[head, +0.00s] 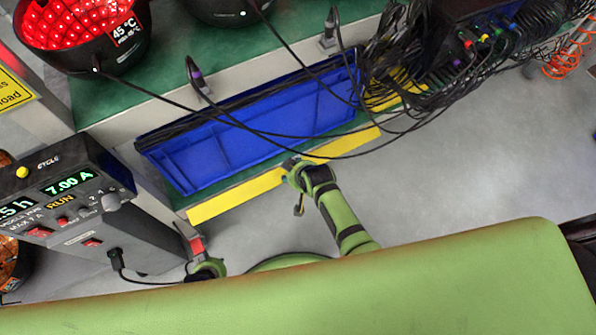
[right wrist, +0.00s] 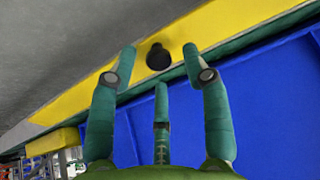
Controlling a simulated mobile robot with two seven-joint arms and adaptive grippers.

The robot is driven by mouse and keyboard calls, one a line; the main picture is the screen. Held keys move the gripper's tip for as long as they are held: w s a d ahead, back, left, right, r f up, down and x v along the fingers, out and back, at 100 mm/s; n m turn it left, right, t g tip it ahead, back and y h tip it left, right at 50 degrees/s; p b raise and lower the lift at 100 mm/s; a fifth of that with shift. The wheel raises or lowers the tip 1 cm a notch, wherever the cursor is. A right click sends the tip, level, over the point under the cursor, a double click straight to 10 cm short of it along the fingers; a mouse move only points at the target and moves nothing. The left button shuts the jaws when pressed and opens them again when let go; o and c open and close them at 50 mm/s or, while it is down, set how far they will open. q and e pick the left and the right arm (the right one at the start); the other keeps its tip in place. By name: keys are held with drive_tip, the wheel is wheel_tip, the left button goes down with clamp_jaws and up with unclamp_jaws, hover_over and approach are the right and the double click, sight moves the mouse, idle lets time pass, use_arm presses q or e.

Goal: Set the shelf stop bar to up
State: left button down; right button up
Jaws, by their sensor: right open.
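The shelf stop bar (head: 236,197) is a long flat yellow strip along the front edge of the green lower shelf, before the blue bin; the head view does not clearly show its tilt. In the right wrist view the yellow bar (right wrist: 215,25) runs diagonally across the top, with a black round knob (right wrist: 158,58) on it. My right gripper (head: 290,168) is at the middle of the bar. Its fingers (right wrist: 159,50) are spread either side of the knob, with a third finger below; nothing is gripped.
A blue bin (head: 250,140) fills the shelf behind the bar. Black cables (head: 215,120) hang loosely in front of it. A control unit (head: 75,205) with lit displays stands at left. The grey floor (head: 470,160) at right is clear.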

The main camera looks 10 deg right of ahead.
drive_tip(key=v, duration=1.2)
drive_tip(key=shift+a+f, duration=0.1)
drive_tip(key=shift+f, duration=0.05)
